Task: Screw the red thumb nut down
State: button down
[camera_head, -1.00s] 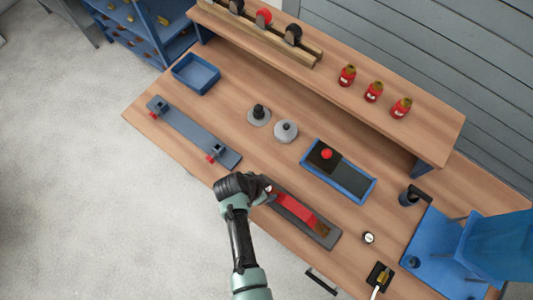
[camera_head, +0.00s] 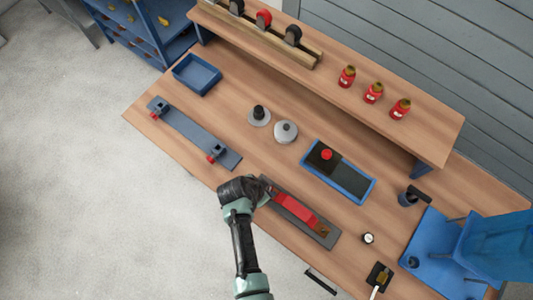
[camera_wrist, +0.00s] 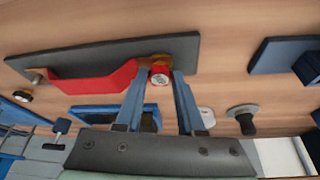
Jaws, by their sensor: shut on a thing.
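A long dark grey plate (camera_head: 326,240) lies at the bench's front edge with a red bar (camera_head: 298,209) along it. The plate (camera_wrist: 85,55) and red bar (camera_wrist: 95,84) also show in the wrist view. The red thumb nut (camera_wrist: 160,75) is in front of a copper-brown piece (camera_wrist: 154,60) at one end of the bar. My gripper (camera_wrist: 161,74) has its blue fingers on either side of the nut and is shut on it. In the head view my gripper (camera_head: 267,191) is over the plate's left end, and my wrist hides the nut. The nut's threads are not visible.
Behind the plate is a blue tray (camera_head: 338,188) with a red knob (camera_head: 326,154). Two grey discs with knobs (camera_head: 286,131) stand left of it. A grey bar with red clamps (camera_head: 195,132) lies at left. A small round gauge (camera_head: 368,238) stands at right.

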jog(key=m, duration=0.1)
jog(key=m+b, duration=0.1)
jog(key=m+g+b, duration=0.1)
jog(key=shift+w+f+m+h, duration=0.15)
jog(key=shift+f+m+h, duration=0.15)
jog(key=shift+h, duration=0.1)
jog(key=m+g+b, duration=0.2)
jog(key=m+b, duration=0.1)
jog(key=m, duration=0.3)
jog(key=shift+w+b, duration=0.15)
jog(key=shift+b, duration=0.25)
jog(key=m+g+b, duration=0.2)
jog(key=m, duration=0.4)
jog(key=m+g+y+b, duration=0.1)
jog(key=m, duration=0.3)
jog(key=shift+d+r+g+y, duration=0.1)
jog(key=shift+r+g+y, duration=0.15)
jog(key=shift+g+y, duration=0.05)
jog(key=c, duration=0.6)
grip_release()
jog(key=shift+o, duration=0.2)
jog(key=shift+w, duration=0.1)
